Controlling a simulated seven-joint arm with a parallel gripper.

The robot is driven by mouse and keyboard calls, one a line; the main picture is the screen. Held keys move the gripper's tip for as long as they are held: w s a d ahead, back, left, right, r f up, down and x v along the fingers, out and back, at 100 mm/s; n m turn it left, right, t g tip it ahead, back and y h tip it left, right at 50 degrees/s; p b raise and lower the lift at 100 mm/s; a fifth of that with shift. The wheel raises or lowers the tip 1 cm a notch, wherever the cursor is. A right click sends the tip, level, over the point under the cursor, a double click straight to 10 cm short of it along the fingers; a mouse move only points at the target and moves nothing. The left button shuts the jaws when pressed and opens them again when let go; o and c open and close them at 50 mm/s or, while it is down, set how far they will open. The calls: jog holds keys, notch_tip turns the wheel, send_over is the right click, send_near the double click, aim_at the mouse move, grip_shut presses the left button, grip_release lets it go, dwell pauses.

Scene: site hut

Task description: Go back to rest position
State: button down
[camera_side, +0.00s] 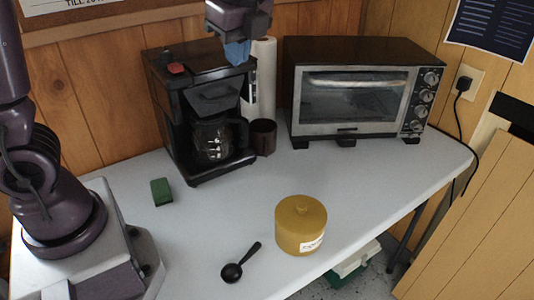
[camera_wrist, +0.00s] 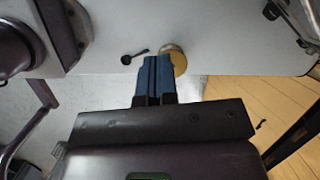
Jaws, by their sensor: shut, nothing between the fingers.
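My gripper (camera_side: 237,53) is raised in the side view, in front of the upper part of the coffee maker (camera_side: 205,110). Its blue fingers are together and hold nothing. In the wrist view the shut fingers (camera_wrist: 154,75) point over the white table (camera_wrist: 215,30). There they partly cover the yellow lidded canister (camera_wrist: 176,58), with a black scoop (camera_wrist: 134,56) to its left. In the side view the canister (camera_side: 301,226) stands near the table's front edge, and the scoop (camera_side: 240,263) lies to its left.
A toaster oven (camera_side: 352,90) stands at the back right. A dark cup (camera_side: 263,137) and a paper towel roll (camera_side: 263,80) stand beside the coffee maker. A green sponge (camera_side: 161,191) lies at left. The middle of the table is clear.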

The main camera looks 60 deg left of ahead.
jog(key=s+d+n+t+h, duration=0.2)
jog(key=s+n+t, duration=0.3)
jog(key=s+n, duration=0.9)
jog(key=shift+s+d+f+n+h, duration=0.25)
jog(key=shift+d+n+h, duration=0.1)
jog(key=shift+n+h, duration=0.35)
